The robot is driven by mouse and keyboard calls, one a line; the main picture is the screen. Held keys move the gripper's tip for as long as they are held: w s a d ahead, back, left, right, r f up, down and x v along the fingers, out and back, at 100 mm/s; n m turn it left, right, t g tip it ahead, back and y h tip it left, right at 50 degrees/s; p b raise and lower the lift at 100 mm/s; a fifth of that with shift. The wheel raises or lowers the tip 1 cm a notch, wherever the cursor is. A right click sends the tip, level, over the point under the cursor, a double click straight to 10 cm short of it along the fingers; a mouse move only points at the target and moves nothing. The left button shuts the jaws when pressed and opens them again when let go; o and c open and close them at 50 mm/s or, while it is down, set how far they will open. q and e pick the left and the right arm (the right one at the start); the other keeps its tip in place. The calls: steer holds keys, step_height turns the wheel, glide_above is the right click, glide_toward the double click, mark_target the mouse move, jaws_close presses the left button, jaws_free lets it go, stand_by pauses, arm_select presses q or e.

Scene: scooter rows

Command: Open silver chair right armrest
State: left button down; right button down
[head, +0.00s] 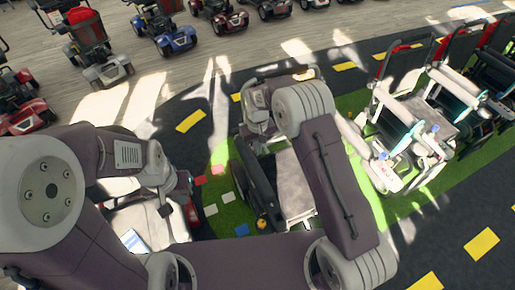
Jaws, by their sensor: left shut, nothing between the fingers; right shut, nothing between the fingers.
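A chair with a grey, silver-looking seat (291,185) and dark wheels stands on the green mat in the middle. My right arm crosses in front of it and hides much of its right side, so its right armrest cannot be made out. My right gripper (262,128) is shut and empty over the chair's back left part; whether it touches the chair is unclear. My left gripper (166,207) is shut and empty, left of the chair, beside a red and dark scooter (184,188). Its fingertips are hard to see.
Silver-framed wheelchairs (400,130) stand to the right, with darker ones behind. Several scooters (172,38) line the back and left. Small coloured tiles (211,210) lie on the green mat (232,215). Dark floor with yellow dashes (481,244) is clear at lower right.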

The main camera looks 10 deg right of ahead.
steer(key=c, duration=2.1)
jaws_free()
steer(key=o, duration=1.5)
steer(key=shift+r, duration=0.1)
